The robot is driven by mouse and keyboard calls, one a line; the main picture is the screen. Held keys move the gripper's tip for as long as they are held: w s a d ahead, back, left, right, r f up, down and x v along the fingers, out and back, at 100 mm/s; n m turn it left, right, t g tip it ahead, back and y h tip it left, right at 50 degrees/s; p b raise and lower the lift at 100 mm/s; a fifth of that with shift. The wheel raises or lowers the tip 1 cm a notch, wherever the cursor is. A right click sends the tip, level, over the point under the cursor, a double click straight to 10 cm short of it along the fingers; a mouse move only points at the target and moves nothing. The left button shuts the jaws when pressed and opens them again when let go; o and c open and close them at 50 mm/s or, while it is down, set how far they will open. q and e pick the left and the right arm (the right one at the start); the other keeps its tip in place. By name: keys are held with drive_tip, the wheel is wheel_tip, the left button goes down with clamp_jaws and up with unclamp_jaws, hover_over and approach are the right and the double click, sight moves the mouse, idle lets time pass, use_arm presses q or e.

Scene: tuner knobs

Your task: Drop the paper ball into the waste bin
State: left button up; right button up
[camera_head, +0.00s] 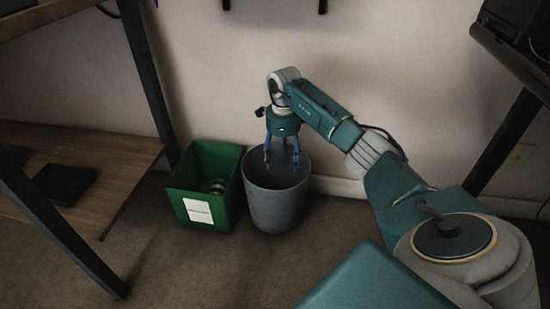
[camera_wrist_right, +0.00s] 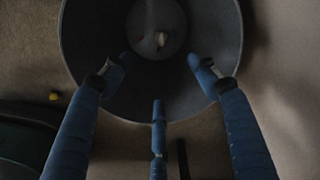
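The grey waste bin (camera_head: 275,208) stands upright on the carpet by the wall. My right gripper (camera_head: 281,162) points down over its mouth, fingers spread and nothing between them. In the right wrist view the open blue fingers (camera_wrist_right: 160,75) frame the inside of the bin (camera_wrist_right: 90,35). A small pale thing (camera_wrist_right: 161,39) shows at the bottom of the bin, below the fingers. It may be the paper ball, but it is too dark to be sure. No other paper ball shows. My left gripper is in neither view.
A green bin (camera_head: 192,205) with a white label stands close left of the grey bin, with a dark round item inside. A wooden shelf (camera_head: 110,160) with black legs is at left. Carpet in front is clear.

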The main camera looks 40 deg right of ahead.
wheel_tip(320, 180, up, 12)
idle(0.6)
drive_tip(key=shift+a, duration=0.1)
